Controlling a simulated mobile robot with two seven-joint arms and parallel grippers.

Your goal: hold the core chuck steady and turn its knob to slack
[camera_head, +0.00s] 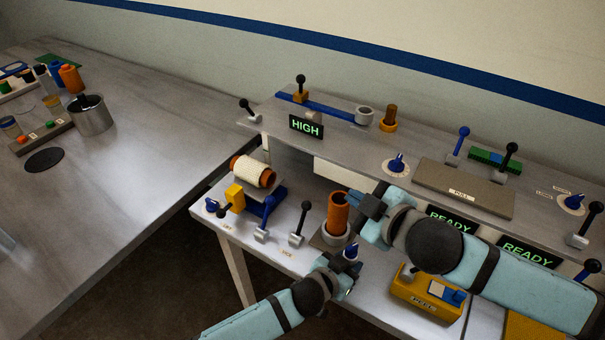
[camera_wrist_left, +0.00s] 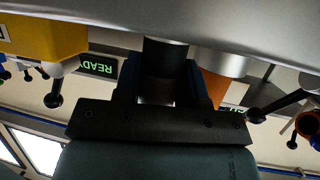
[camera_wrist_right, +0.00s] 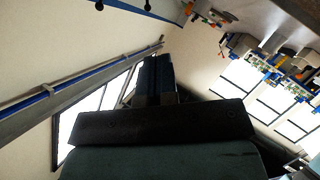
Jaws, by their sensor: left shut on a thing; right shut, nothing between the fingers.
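The core chuck (camera_head: 329,243) stands on the lower white bench, with an orange core (camera_head: 337,213) upright in its grey cup. Its blue knob (camera_head: 351,251) sits at the front right. My left gripper (camera_head: 347,268) is shut just below the knob. In the left wrist view, its fingers (camera_wrist_left: 165,92) are closed around a dark round post of the chuck (camera_wrist_left: 164,54), beside the grey cup (camera_wrist_left: 220,62). My right gripper (camera_head: 358,203) is shut and empty, close to the core's right side; contact cannot be told. Its closed fingers (camera_wrist_right: 155,77) show in the right wrist view. The knob's pointer setting is unclear.
A raised grey shelf (camera_head: 330,135) behind carries levers, dials and a HIGH sign (camera_head: 306,126). Levers (camera_head: 298,237) and a cream spool (camera_head: 252,171) stand left of the chuck. A yellow PEEL box (camera_head: 428,293) is at right.

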